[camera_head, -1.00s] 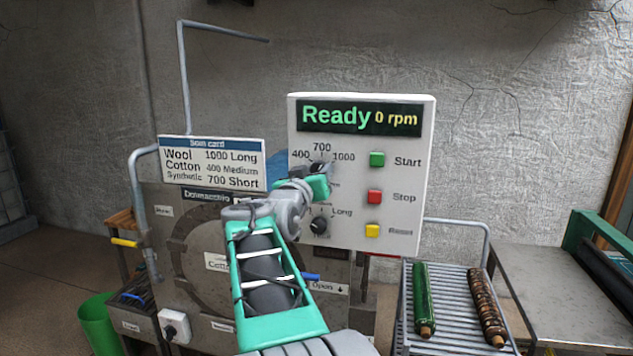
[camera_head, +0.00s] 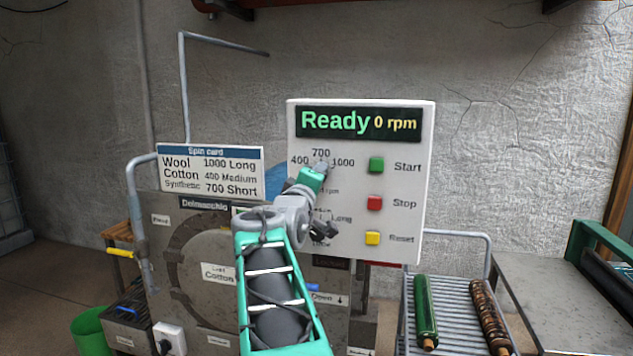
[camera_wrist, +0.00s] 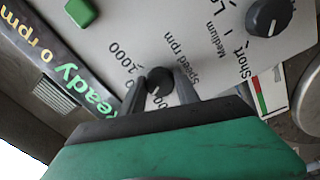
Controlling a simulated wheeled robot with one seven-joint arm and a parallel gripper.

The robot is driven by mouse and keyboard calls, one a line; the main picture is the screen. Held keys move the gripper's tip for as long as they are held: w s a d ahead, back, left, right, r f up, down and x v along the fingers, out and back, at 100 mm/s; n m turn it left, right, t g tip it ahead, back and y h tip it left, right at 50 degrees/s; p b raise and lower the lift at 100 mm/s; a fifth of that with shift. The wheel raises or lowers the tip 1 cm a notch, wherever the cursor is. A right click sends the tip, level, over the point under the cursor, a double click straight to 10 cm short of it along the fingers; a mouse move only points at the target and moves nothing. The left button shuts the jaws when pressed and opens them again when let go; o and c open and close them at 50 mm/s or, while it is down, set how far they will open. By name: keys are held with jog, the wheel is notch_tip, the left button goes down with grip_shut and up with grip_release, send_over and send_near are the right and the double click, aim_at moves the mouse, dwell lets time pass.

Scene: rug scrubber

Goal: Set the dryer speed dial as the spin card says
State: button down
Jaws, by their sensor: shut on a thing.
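The white control panel (camera_head: 350,245) reads "Ready 0 rpm". Its speed dial (camera_wrist: 160,82) is a dark round knob with 400, 700 and 1000 marks above it. My gripper (camera_head: 320,170) is at that dial, and in the wrist view its two grey fingers (camera_wrist: 160,88) are shut on the knob's sides. The fingers hide much of the dial, and I cannot tell which mark it points to. The spin card (camera_head: 210,153) reads Wool 1000 Long, Cotton 400 Medium, Synthetic 700 Short. The load label (camera_head: 219,272) on the dryer reads Cotton.
A second dial (camera_wrist: 270,16), marked Short, Medium and Long, sits below the speed dial. Green Start (camera_head: 376,165), red Stop (camera_head: 375,203) and yellow Reset (camera_head: 372,238) buttons are to the right. A rack (camera_head: 455,315) with two rolls stands at lower right.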

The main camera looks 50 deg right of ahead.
jog(key=shift+n+y, duration=0.3)
jog(key=shift+n, duration=3.6)
jog(key=shift+r, duration=0.1)
jog(key=c, duration=0.9)
grip_release()
jog(key=b+v, duration=0.2)
jog(key=v, duration=0.5)
jog(key=shift+s+a, duration=0.3)
